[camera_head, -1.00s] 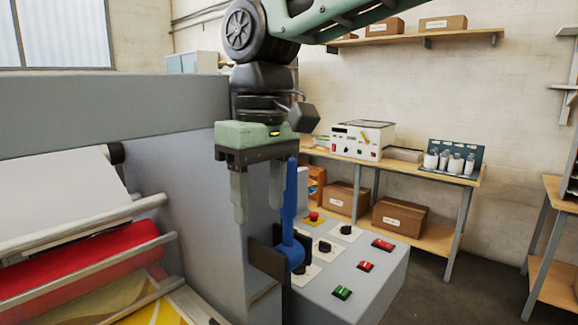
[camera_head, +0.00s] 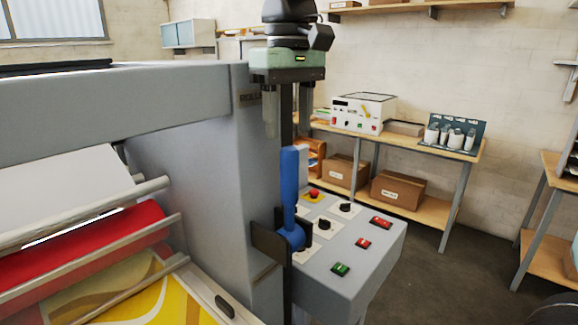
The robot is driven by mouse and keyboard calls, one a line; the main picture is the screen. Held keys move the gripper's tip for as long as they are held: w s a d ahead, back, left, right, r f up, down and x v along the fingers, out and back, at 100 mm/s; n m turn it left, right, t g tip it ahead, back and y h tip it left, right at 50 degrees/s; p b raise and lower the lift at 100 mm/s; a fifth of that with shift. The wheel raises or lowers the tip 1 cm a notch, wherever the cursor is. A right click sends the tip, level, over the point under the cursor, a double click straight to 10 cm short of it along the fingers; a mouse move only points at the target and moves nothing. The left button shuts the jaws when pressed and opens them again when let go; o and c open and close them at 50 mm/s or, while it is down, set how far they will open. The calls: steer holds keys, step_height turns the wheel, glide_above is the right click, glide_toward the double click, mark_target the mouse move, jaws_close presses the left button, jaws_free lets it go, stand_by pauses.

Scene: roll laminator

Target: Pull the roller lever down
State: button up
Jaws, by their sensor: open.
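The blue roller lever (camera_head: 289,190) stands upright on its round pivot beside the laminator's end wall, with dark plates at its base. My gripper (camera_head: 287,128) points straight down above the lever, its two grey fingers apart. The grey laminator body (camera_head: 200,160) fills the left.
A sloped control panel (camera_head: 345,262) with several buttons and knobs, including a red emergency button (camera_head: 314,194), lies right of the lever. Red and yellow rolls (camera_head: 90,245) are at lower left. A wooden bench (camera_head: 425,162) stands behind.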

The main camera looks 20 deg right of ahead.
mark_target(289, 170)
step_height(289, 170, down, 9)
steer(key=shift+f+p, duration=0.1)
steer(key=shift+p, duration=0.7)
jaws_close()
